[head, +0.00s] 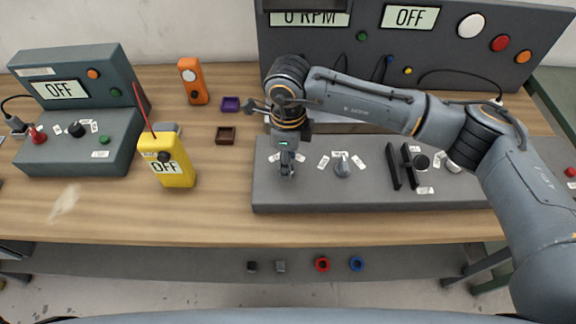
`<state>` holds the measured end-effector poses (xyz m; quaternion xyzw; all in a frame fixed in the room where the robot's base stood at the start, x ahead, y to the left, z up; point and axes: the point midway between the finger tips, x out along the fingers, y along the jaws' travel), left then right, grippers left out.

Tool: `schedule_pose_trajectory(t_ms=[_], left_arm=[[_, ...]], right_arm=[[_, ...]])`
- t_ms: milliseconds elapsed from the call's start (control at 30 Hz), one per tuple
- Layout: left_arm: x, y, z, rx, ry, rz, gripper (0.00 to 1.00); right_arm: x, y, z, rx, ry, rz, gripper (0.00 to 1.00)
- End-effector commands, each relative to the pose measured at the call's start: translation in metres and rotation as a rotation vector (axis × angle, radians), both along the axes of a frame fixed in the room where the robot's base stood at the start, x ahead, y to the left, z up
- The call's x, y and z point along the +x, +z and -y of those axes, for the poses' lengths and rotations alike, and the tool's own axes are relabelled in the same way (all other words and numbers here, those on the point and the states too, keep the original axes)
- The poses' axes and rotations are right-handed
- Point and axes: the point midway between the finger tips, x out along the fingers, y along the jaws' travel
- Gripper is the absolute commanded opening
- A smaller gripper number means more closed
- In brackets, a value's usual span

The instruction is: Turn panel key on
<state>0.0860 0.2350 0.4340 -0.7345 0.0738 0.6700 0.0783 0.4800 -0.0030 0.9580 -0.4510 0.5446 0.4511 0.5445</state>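The large grey control panel (310,202) lies on the bench at the right, with an upright back panel (330,52) behind it. The displays on the back panel read "0 RPM" and "OFF" (411,18). My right gripper (287,172) points down over the left part of the control panel, among small white labels. The panel key cannot be made out; the gripper covers the spot below it. The fingers are too small to tell whether they are open or hold anything. My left gripper is not in view.
A teal box (75,150) with an "OFF" display stands at the left. Black upright bars (394,166) stand right of the knob.

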Motion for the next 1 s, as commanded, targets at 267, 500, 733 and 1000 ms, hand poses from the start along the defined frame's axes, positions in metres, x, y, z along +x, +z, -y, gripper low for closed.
schedule_pose_trajectory(t_ms=[267,500,733,1000], left_arm=[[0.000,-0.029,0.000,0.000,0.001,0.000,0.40],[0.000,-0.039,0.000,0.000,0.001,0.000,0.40],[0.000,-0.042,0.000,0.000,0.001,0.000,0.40],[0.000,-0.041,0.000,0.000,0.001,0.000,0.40]], right_arm=[[0.000,-0.003,0.000,-0.001,-0.204,0.002,0.12],[0.000,-0.001,0.000,0.000,-0.309,0.002,0.12],[0.000,0.000,0.000,-0.001,-0.348,0.001,0.12],[-0.001,0.000,0.000,-0.001,-0.354,0.000,0.12]])
